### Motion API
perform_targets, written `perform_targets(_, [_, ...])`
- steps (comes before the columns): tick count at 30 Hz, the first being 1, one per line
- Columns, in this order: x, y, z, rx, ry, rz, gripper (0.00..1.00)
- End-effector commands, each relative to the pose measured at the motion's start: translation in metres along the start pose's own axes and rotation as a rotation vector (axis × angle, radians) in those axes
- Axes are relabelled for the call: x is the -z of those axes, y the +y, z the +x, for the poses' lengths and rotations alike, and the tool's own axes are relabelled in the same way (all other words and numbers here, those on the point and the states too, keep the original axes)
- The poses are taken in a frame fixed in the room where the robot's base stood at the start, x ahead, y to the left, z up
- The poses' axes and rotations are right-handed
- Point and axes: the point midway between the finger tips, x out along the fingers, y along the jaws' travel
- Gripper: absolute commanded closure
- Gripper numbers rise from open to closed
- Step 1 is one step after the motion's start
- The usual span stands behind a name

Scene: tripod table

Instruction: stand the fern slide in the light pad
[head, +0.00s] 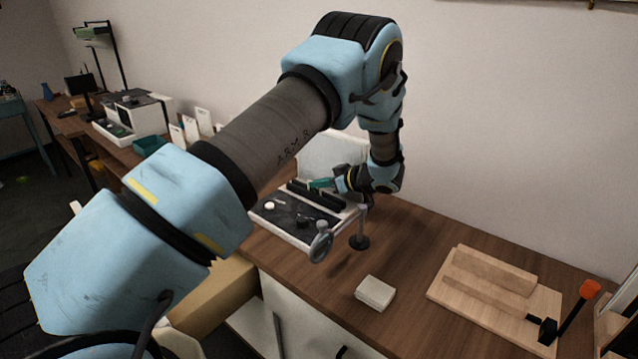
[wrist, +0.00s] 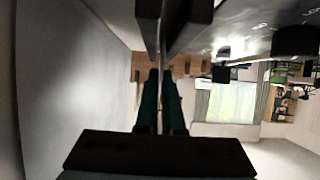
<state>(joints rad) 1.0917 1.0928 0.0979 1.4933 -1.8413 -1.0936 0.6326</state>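The light pad (head: 287,231) is a white tray with a black top, at the centre of the head view. Two raised black bars stand on it, with an upright pale panel (head: 335,152) behind. My gripper (head: 320,184) is level at the bars, its teal fingers pointing left. In the wrist view the fingers (wrist: 161,85) are nearly together, with a thin edge-on strip between them. It seems to be the fern slide (wrist: 162,45), running on between two dark blocks, which look like the bars. Its face and lower edge are hidden, so I cannot tell whether it touches the pad.
A magnifier (head: 320,243) and a small round-based stand (head: 360,241) are close in front of the pad. A pale box (head: 375,292) lies on the wooden table. A wooden board with blocks (head: 490,290) and a red-ended tool (head: 588,290) are at the right.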

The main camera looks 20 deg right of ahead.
Motion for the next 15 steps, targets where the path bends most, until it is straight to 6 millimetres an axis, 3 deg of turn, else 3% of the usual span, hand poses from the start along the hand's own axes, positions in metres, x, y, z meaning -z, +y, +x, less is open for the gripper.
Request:
perform_targets(3, [0.0001,0.0000,-0.0001,0.000,0.000,0.000,1.00])
perform_targets(13, [0.0001,0.0000,-0.0002,0.000,0.000,0.000,0.60])
perform_targets(15, [0.0001,0.0000,-0.0002,0.000,0.000,0.000,0.60])
